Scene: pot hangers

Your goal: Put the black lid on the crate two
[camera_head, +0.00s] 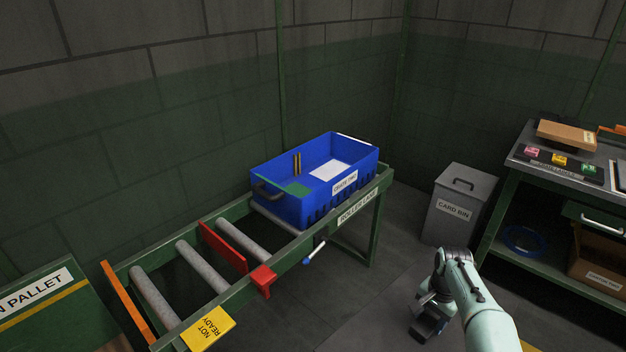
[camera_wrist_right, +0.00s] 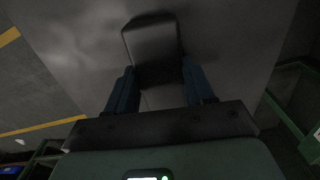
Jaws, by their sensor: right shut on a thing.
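Crate two (camera_head: 345,188) is an open blue crate labelled "CRATE TWO" on the far end of the roller lane. It holds a white sheet, a green piece and thin brown upright pieces; no lid lies on it. My right gripper (camera_head: 430,318) is low at the lower right of the head view, well apart from the crate. In the right wrist view its fingers (camera_wrist_right: 158,84) are shut on a dark, round-cornered thing (camera_wrist_right: 152,42). Whether this is the black lid I cannot tell, as little of it shows. My left gripper is not in view.
The roller lane (camera_head: 332,224) carries a red bar (camera_head: 224,248) and a yellow "NOT READY" sign (camera_head: 207,328). A grey card bin (camera_head: 457,208) stands between lane and workbench (camera_head: 507,172). A green pallet (camera_head: 45,310) is at left. Open floor lies between lane and bin.

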